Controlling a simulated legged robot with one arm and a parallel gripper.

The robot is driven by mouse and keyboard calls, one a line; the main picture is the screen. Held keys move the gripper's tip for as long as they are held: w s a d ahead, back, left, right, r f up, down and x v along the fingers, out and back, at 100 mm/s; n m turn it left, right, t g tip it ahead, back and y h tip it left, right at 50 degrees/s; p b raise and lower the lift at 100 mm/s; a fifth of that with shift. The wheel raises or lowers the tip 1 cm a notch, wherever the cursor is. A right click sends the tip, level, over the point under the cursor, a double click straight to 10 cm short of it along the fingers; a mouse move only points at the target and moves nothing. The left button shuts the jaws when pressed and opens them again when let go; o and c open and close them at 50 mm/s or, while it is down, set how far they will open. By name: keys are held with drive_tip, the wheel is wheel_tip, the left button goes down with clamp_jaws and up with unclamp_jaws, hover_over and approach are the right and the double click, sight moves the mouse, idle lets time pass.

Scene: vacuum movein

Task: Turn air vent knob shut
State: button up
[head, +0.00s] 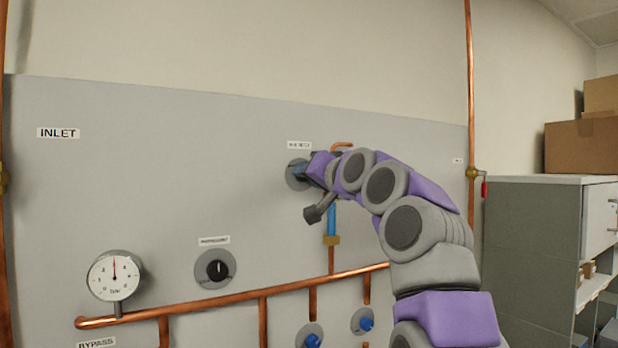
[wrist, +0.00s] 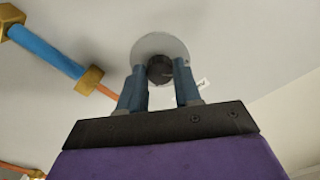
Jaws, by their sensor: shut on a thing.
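The air vent knob (wrist: 160,68) is a dark round knob on a pale grey disc fixed to the panel. Its disc (head: 293,176) shows in the head view under a small white label, with the knob itself mostly hidden by my gripper. My gripper (head: 300,170) reaches it from the right. In the wrist view the two blue fingers of my gripper (wrist: 160,72) stand on either side of the knob and are shut on it. A small pale mark shows on the knob's right side.
A second black knob (head: 217,270) sits lower left on the grey panel (head: 150,180), near a round gauge (head: 114,275). Copper pipes (head: 230,298) run below, with blue valve knobs (head: 366,323). A blue tube (head: 331,220) stands beside my arm. A grey cabinet (head: 530,240) is at right.

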drive_tip(key=shift+w+f, duration=0.15)
drive_tip(key=shift+f, duration=0.1)
drive_tip(key=o, duration=1)
drive_tip(key=shift+w+a, duration=0.15)
drive_tip(key=shift+o, duration=0.2)
drive_tip(key=b+v, duration=0.4)
drive_tip(key=v, duration=1.3)
drive_tip(key=shift+s+b, duration=0.25)
drive_tip(key=shift+b, duration=0.1)
drive_tip(key=shift+r, duration=0.1)
